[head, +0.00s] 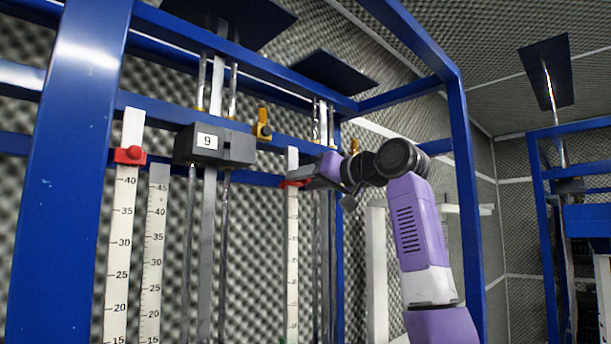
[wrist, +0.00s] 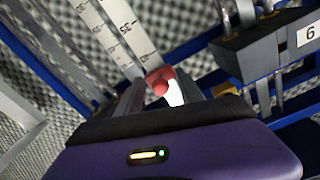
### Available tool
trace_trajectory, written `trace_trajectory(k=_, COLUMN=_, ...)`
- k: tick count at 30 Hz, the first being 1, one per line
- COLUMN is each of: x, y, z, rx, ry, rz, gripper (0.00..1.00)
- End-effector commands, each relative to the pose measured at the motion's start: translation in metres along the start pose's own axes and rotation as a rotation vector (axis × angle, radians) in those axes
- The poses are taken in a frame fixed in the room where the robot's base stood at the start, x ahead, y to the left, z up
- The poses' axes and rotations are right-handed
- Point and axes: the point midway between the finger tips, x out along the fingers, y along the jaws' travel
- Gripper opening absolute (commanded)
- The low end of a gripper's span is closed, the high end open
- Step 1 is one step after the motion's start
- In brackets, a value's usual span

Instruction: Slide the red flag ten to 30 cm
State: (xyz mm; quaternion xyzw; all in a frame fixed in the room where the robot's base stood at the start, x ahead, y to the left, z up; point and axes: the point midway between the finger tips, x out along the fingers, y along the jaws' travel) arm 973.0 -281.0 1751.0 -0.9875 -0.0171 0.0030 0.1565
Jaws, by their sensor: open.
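A red flag (head: 293,183) sits near the top of a white ruler (head: 292,240) in the head view, right at my gripper (head: 306,181). In the wrist view the red flag (wrist: 160,80) shows its round red knob between the two fingers of my gripper (wrist: 172,92), close to the left one. My gripper is open around it; whether a finger touches it is unclear. The ruler (wrist: 125,28) runs up and left from it, with 35 readable. No label ten is readable. Another red flag (head: 130,155) sits a little above 40 on the left ruler (head: 119,240).
A dark block labelled 9 (head: 215,145) stands between the rulers on vertical rods; it also shows in the wrist view (wrist: 268,42). Yellow clamps (head: 262,124) sit on the blue beam. A blue post (head: 465,190) stands right of my arm. Foam walls lie behind.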

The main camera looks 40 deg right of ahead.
Motion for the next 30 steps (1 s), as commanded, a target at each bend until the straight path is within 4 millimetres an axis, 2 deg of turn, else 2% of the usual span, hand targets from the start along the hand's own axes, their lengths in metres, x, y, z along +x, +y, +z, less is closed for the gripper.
trace_trajectory(k=9, x=0.0035, y=0.0005, z=0.0006, rx=0.0, ry=0.001, rz=0.001, gripper=0.44)
trace_trajectory(k=16, x=0.0032, y=0.0005, z=0.0005, rx=0.0, ry=0.001, rz=0.0, gripper=0.0)
trace_trajectory(k=30, x=0.003, y=0.0005, z=0.0002, rx=0.0, ry=0.001, rz=0.0, gripper=0.0)
